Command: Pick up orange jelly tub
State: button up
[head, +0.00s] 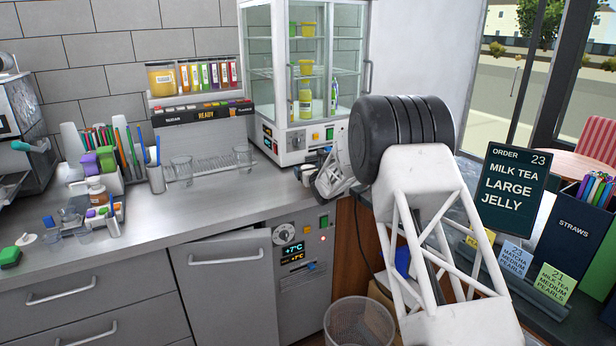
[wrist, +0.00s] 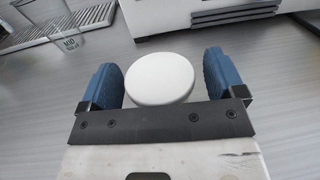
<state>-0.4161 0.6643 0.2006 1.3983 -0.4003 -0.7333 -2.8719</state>
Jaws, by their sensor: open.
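My gripper (head: 306,172) is low over the counter in front of the glass cabinet, partly hidden by my own arm. In the wrist view its blue fingers (wrist: 161,75) are apart, with a white round disc or lid (wrist: 160,76) showing between them. I cannot tell whether they touch it or what lies under it. Yellow tubs (head: 305,68) stand in the glass cabinet. I cannot tell which of these is the orange jelly tub.
The glass cabinet (head: 299,130) stands behind my gripper. A clear cup (head: 181,170) stands by the drip grate; a marked cup (wrist: 67,42) shows in the wrist view. Trays of small items (head: 98,215) are at left. The middle counter (head: 190,208) is clear.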

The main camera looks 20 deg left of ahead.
aim_at(308, 167)
jog(key=c, duration=1)
jog(key=shift+r, duration=1.65)
jog(key=shift+s+d+r, duration=0.1)
jog(key=shift+s+r, duration=0.1)
jog(key=s+d, duration=0.2)
jog(key=s, duration=0.2)
jog(key=s+d+r, duration=0.1)
jog(key=s+d, duration=0.1)
jog(key=s, duration=0.3)
jog(key=s+d, duration=0.2)
jog(key=s, duration=0.3)
jog(key=shift+d+r, duration=0.15)
jog(key=shift+d, duration=0.2)
